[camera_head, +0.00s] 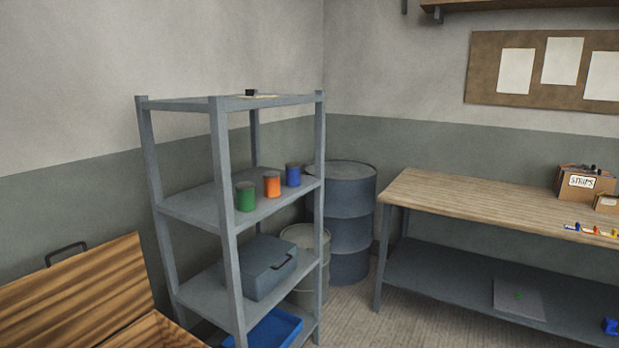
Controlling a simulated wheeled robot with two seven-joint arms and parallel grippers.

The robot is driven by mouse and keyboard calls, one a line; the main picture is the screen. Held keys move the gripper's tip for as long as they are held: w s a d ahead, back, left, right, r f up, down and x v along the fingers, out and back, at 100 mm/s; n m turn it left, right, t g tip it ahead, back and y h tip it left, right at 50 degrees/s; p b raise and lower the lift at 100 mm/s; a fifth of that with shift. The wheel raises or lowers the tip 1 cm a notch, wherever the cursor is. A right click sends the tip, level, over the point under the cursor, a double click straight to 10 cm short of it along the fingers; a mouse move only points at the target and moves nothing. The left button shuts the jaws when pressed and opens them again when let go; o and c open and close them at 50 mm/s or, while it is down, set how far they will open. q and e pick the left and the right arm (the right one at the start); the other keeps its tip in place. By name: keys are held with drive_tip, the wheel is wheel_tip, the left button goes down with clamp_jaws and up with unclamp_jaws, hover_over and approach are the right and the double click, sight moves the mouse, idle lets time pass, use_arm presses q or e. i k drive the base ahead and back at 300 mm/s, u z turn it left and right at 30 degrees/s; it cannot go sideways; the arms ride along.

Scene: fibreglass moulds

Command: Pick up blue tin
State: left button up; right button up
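The blue tin (293,176) stands upright on the second shelf from the top of a grey metal shelving unit (226,250). It is the rightmost of three tins in a row, close to the right-hand post. An orange tin (272,186) stands to its left, and a green tin (245,198) stands further left and nearer. The tins look apart from one another. Neither of my grippers shows in the head view.
A grey case (262,267) lies on the shelf below, and a blue tray (272,329) is at the bottom. Drums (348,205) stand behind the unit. A wooden chest (75,290) is at left, a workbench (470,201) at right. Some floor (400,325) between is clear.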

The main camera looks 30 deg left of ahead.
sight(293, 169)
drive_tip(key=i, duration=1.65)
drive_tip(key=u, duration=1.05)
drive_tip(key=i, duration=1.1)
drive_tip(key=u, duration=1.25)
